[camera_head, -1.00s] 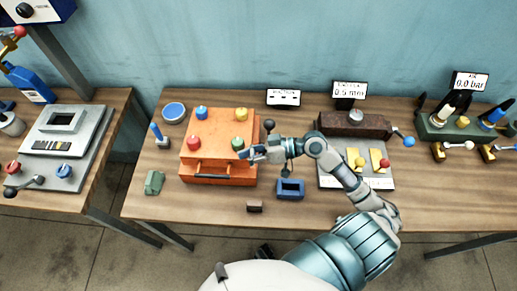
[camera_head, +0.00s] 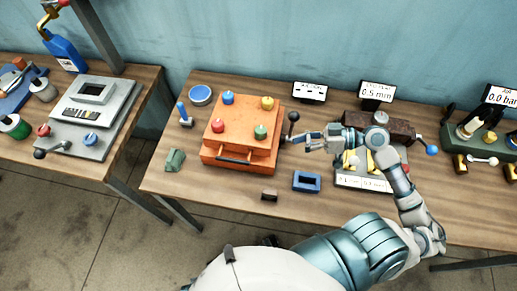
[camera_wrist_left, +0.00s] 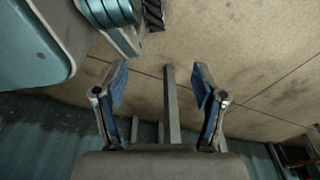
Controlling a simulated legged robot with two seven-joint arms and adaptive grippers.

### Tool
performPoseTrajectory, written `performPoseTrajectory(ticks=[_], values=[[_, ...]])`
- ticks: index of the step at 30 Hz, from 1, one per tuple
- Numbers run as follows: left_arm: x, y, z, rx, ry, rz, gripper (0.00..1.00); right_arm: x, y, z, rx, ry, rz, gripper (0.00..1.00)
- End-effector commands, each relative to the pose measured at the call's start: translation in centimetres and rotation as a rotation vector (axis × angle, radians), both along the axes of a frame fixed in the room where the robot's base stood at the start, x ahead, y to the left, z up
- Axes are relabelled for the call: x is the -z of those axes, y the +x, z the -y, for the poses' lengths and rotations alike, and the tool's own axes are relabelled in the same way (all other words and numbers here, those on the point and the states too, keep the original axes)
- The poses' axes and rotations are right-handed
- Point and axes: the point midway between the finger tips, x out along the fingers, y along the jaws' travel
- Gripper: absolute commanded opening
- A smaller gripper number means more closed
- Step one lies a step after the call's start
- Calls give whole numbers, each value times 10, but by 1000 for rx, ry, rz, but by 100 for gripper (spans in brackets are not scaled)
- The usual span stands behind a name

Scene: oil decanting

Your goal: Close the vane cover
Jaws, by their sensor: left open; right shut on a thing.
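The orange box (camera_head: 232,146) stands on the middle bench in the head view. Its top carries red, blue, yellow and green knobs, and a dark handle (camera_head: 235,161) crosses its front. I cannot tell for certain which panel is the vane cover. A lever with a black knob (camera_head: 293,116) stands upright at the box's right side. My right gripper (camera_head: 297,142) is shut on this lever's stalk, below the knob; the fingertips are small in the picture. My left gripper (camera_wrist_left: 160,82) is open and empty over the floor in the left wrist view.
A blue open block (camera_head: 306,190) and a small brown block (camera_head: 269,195) lie in front. A grey plate (camera_head: 350,181) with yellow parts is under my right forearm. A blue-handled tool (camera_head: 183,111) and green block (camera_head: 175,160) stand left of the box.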

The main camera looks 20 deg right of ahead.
Motion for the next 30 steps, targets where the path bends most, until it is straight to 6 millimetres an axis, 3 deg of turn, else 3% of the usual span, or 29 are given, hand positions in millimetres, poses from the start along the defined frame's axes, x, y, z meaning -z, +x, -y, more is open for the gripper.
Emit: performPoseTrajectory(ticks=[3,9,20,28,30], values=[[11,-33,-4,5,7,-21,70,-16,2,-29,-14,-27,19,0],[27,-74,-11,11,11,-36,70,-18,-1,-62,-8,-31,34,0],[30,-72,-12,12,7,-33,70,-10,12,-92,-4,-35,40,0],[29,-90,-15,13,12,-42,70,-8,26,-114,0,-28,43,0],[29,-107,-19,16,14,-52,70,-7,31,-121,3,-24,44,0]])
